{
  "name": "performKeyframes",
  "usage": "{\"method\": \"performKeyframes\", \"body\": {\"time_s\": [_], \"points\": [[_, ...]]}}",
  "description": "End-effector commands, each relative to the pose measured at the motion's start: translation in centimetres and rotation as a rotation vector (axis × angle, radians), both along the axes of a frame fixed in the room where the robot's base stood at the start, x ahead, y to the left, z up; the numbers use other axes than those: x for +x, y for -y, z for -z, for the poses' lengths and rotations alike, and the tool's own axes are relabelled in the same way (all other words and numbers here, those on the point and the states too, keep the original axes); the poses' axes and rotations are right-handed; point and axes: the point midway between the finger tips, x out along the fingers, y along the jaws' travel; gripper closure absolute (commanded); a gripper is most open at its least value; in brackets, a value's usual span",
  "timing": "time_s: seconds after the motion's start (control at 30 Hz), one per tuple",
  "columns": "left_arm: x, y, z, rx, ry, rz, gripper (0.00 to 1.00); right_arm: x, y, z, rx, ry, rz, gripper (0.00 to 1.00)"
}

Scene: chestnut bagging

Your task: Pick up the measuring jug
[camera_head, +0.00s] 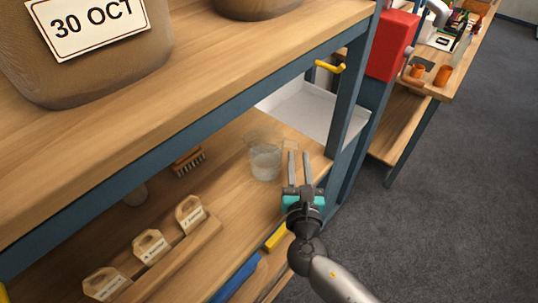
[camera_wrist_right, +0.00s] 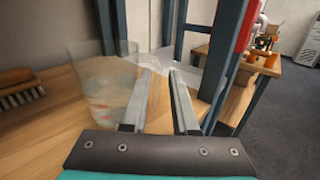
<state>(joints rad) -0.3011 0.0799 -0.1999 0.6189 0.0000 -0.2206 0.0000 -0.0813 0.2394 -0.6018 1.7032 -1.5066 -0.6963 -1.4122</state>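The measuring jug (camera_head: 265,160) is a clear, see-through vessel standing upright on the wooden lower shelf (camera_head: 232,140). In the right wrist view the jug (camera_wrist_right: 103,85) is to the left of the fingers. My right gripper (camera_head: 299,155) is just right of the jug, with its two fingers apart and nothing seen between them. The fingers (camera_wrist_right: 160,75) also show open in the right wrist view. A faint clear part, perhaps the jug's handle, shows near the fingertips; I cannot tell whether they touch it. My left gripper is not in view.
A brush (camera_head: 188,160) lies left of the jug. Wooden labelled tags (camera_head: 150,245) stand in a holder in front. A blue post (camera_head: 347,105) and white tray (camera_head: 305,105) are behind the gripper. The upper shelf (camera_head: 230,50) hangs over the left side.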

Motion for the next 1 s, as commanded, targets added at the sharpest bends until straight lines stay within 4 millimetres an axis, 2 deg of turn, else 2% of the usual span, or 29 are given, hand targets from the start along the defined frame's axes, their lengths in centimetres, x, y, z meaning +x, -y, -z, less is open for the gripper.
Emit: {"method": "performKeyframes", "body": {"time_s": [0.1, 0.23, 0.53, 0.57, 0.8, 1.0], "points": [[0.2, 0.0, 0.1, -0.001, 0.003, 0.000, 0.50, 1.9, -0.1, 0.1, 0.001, 0.002, 0.000, 0.72], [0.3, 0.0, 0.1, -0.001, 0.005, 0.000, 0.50, 3.3, 0.1, 0.1, 0.000, 0.001, 0.000, 0.72], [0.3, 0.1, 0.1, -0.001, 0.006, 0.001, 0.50, 3.7, 0.1, 0.2, 0.001, 0.000, -0.001, 0.72], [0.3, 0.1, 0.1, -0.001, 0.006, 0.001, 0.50, 3.7, 0.1, 0.2, 0.001, 0.000, -0.001, 0.74], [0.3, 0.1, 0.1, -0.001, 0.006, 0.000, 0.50, 3.7, 0.1, 0.2, 0.001, 0.000, -0.001, 1.00], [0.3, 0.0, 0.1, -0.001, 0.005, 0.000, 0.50, 3.7, 0.1, 0.2, 0.001, -0.001, 0.000, 1.00]]}}
